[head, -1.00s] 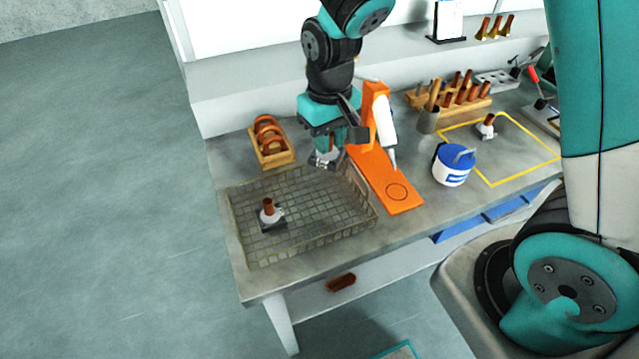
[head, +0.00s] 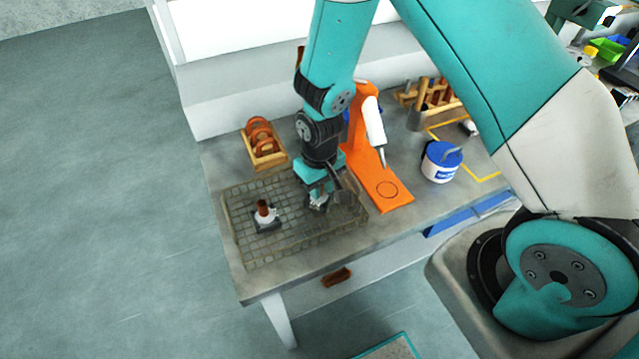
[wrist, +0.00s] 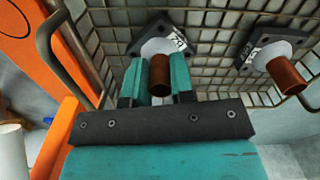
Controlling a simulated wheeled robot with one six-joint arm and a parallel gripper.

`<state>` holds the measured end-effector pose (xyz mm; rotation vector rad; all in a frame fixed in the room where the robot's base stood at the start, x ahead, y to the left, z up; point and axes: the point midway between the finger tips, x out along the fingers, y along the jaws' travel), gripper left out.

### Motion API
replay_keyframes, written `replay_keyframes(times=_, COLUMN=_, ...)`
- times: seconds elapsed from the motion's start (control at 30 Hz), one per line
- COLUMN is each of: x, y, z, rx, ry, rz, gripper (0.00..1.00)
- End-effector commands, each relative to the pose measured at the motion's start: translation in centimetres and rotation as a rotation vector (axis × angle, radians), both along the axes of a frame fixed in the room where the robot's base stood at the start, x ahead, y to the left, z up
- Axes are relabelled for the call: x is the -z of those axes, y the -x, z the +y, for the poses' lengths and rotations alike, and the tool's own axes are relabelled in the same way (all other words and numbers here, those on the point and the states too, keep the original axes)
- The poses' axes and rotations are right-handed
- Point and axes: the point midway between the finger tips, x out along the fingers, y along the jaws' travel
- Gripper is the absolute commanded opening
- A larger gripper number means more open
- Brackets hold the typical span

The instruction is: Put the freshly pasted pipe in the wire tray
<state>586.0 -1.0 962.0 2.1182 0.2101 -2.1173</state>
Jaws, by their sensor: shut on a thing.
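My gripper (head: 319,192) is shut on a pipe and is over the right part of the wire tray (head: 262,258). In the wrist view the held pipe (wrist: 160,86) has a brown stub, a white collar and a dark square base. The teal fingers (wrist: 160,72) lie on either side of it. The base is over the tray's mesh floor; I cannot tell whether it touches. In the head view the held pipe is mostly hidden by the gripper. A second, similar pipe (head: 264,211) stands upright in the tray's left part and also shows in the wrist view (wrist: 285,73).
An orange stand (head: 376,180) with a white tube is close right of the tray. A wooden box of brown rings (head: 264,146) stands behind the tray. A blue-lidded tub (head: 441,164) is further right. Tray floor between the two pipes is clear.

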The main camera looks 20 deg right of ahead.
Motion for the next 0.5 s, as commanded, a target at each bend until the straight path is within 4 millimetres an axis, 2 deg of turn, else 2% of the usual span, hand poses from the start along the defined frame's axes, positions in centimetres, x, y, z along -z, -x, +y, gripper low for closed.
replay_keyframes(times=0.17, x=0.35, y=-0.02, z=0.0, rx=0.0, ry=0.0, rz=0.0, gripper=0.0)
replay_keyframes(times=0.2, x=0.22, y=0.0, z=0.0, rx=0.0, ry=0.0, rz=0.0, gripper=0.32)
replay_keyframes(times=0.27, x=0.2, y=0.0, z=0.0, rx=0.0, ry=0.0, rz=0.0, gripper=0.46)
replay_keyframes(times=0.3, x=0.2, y=0.0, z=0.0, rx=0.0, ry=0.0, rz=0.0, gripper=0.48)
replay_keyframes(times=0.5, x=0.17, y=0.0, z=0.0, rx=0.0, ry=0.0, rz=0.0, gripper=0.48)
